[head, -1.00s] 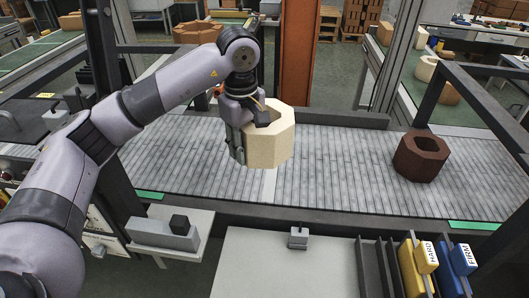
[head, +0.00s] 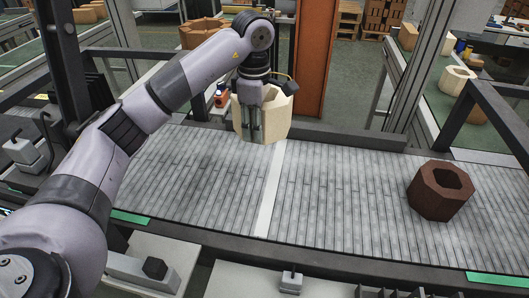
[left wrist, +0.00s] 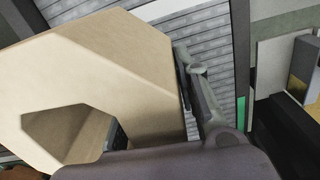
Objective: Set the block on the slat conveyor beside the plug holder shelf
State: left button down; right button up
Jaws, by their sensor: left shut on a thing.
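My left gripper (head: 256,128) is shut on the wall of a cream, hollow, many-sided block (head: 277,118). The block is upright, near the back edge of the grey slat conveyor (head: 335,205). It looks held above the slats, but the exact gap is hard to tell. In the left wrist view the block (left wrist: 130,60) fills the left side with its hole showing, and a dark finger (left wrist: 207,105) lies along its side. The plug holder shelf is not clearly visible now. My right gripper is not in view.
A dark brown hollow block (head: 440,190) stands on the conveyor at the right. A pale seam strip (head: 268,200) crosses the slats. The slats between seam and brown block are clear. An orange post (head: 320,60) and dark frame bars (head: 490,100) stand behind and right.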

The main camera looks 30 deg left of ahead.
pick_arm(q)
jog(key=f, duration=0.4)
jog(key=f+p, duration=0.1)
jog(key=f, duration=0.8)
jog(key=shift+s+f+p, duration=0.3)
jog(key=shift+s+f, duration=0.05)
jog(key=shift+f, duration=0.05)
jog(key=shift+f+p, duration=0.4)
jog(key=shift+f, duration=2.05)
jog(key=c, duration=1.6)
grip_release()
jog(key=shift+s+f, duration=0.1)
jog(key=shift+f, duration=0.05)
jog(key=o, duration=0.4)
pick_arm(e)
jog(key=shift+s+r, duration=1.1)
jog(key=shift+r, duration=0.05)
pick_arm(q)
notch_tip(320, 180, up, 12)
jog(key=p, duration=0.6)
jog(key=shift+p, duration=0.3)
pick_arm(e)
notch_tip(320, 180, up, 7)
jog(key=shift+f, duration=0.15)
